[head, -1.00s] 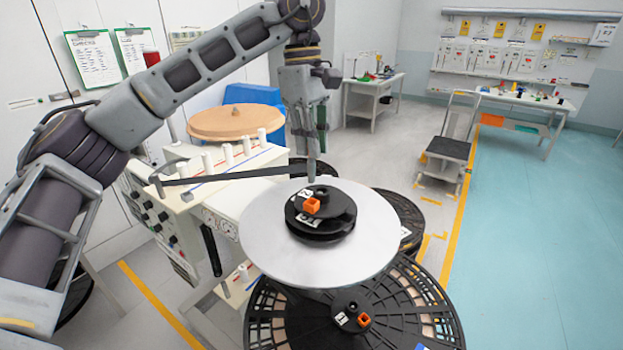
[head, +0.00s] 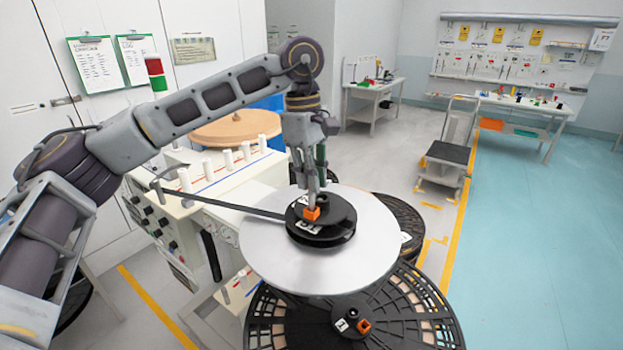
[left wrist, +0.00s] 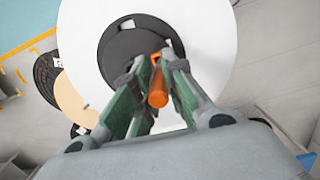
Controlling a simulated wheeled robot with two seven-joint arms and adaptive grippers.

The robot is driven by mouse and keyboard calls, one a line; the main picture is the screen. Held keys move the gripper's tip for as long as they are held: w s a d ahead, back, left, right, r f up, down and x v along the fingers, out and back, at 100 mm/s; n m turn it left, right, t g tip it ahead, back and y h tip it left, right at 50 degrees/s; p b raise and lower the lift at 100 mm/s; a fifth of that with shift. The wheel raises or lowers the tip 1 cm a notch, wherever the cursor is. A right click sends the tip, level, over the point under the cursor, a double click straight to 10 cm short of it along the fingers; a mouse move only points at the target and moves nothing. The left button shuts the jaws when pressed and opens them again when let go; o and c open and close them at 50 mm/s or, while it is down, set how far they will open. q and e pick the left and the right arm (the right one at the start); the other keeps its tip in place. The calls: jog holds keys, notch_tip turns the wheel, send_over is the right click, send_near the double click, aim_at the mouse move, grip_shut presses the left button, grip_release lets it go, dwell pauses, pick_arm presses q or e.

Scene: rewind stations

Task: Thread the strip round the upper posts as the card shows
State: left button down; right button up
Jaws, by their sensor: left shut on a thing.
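The dark strip (head: 235,207) runs from the left end of the white machine (head: 215,185) to the black hub of the upper reel (head: 340,262). It passes on the near side of a row of white upper posts (head: 228,160). My left gripper (head: 312,203) is low over the hub, its fingers beside an orange block (head: 312,214). The left wrist view shows the fingers (left wrist: 155,75) closed together around an orange piece (left wrist: 158,92). The strip's end is hidden at the fingers, where it meets the hub. My right gripper is not in view.
A lower black reel (head: 290,325) with a second orange block lies in front. A round wooden disc (head: 235,129) is behind the machine. A small card (head: 194,50) and clipboards (head: 95,65) hang on the wall, too small to read.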

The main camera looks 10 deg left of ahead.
pick_arm(q)
jog(key=shift+f, duration=0.45)
jog(key=shift+f, duration=0.15)
jog(key=c, duration=1.5)
grip_release()
jog(key=r, duration=0.4)
jog(key=a+r, duration=0.1)
jog(key=r, duration=0.7)
jog(key=shift+w+a+r, duration=0.15)
jog(key=shift+w, duration=0.1)
